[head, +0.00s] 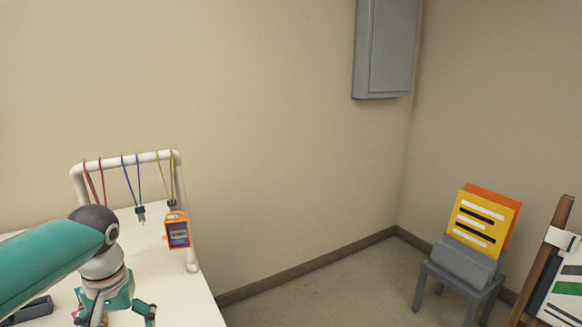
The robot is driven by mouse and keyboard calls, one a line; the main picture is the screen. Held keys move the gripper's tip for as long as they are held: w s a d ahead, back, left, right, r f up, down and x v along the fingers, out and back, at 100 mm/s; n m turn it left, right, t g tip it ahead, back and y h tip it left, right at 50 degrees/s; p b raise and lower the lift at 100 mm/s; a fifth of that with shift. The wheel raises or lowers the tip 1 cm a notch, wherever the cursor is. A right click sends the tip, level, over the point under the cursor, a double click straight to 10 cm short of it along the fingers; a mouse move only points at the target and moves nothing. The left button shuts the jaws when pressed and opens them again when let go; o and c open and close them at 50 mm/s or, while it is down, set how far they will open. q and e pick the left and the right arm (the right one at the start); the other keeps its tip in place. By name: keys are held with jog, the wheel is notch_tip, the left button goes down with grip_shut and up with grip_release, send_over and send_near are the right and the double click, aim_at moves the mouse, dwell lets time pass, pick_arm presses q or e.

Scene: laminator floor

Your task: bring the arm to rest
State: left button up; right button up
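My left arm comes in from the left over a white table (196,299). My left gripper (122,316) points down near the bottom edge of the head view. Its two fingers are spread apart, and I see nothing held between them. It is in front of a white hanging rack, to the left of the rack's right post. My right gripper is not in view.
The white rack (128,160) carries red, blue and yellow cords; an orange-framed badge (177,233) hangs at its right. A dark object (34,309) lies at left. A grey stand (463,270) with yellow sheets (482,216) and an easel board (562,285) are right. Floor between is clear.

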pick_arm(q)
jog(key=s+d+f+m+g+h, duration=0.1)
jog(key=s+d+f, duration=0.15)
jog(key=f, duration=0.55)
jog(key=s+d+f+g+h, duration=0.1)
jog(key=s+d+f+g, duration=0.15)
jog(key=f, duration=0.55)
jog(key=s+d+f+m+g+h, duration=0.1)
jog(key=s+d+f, duration=0.15)
jog(key=f, duration=0.65)
jog(key=s+d+f+n+t+h, duration=0.1)
jog(key=s+d+f+t+h, duration=0.15)
jog(key=s+d+f, duration=1.15)
jog(key=shift+t, duration=0.8)
jog(key=w+a, duration=0.2)
jog(key=w, duration=0.1)
jog(key=shift+w+a+r+p, duration=0.1)
jog(key=shift+w+a+p, duration=0.1)
jog(key=shift+a+p, duration=0.15)
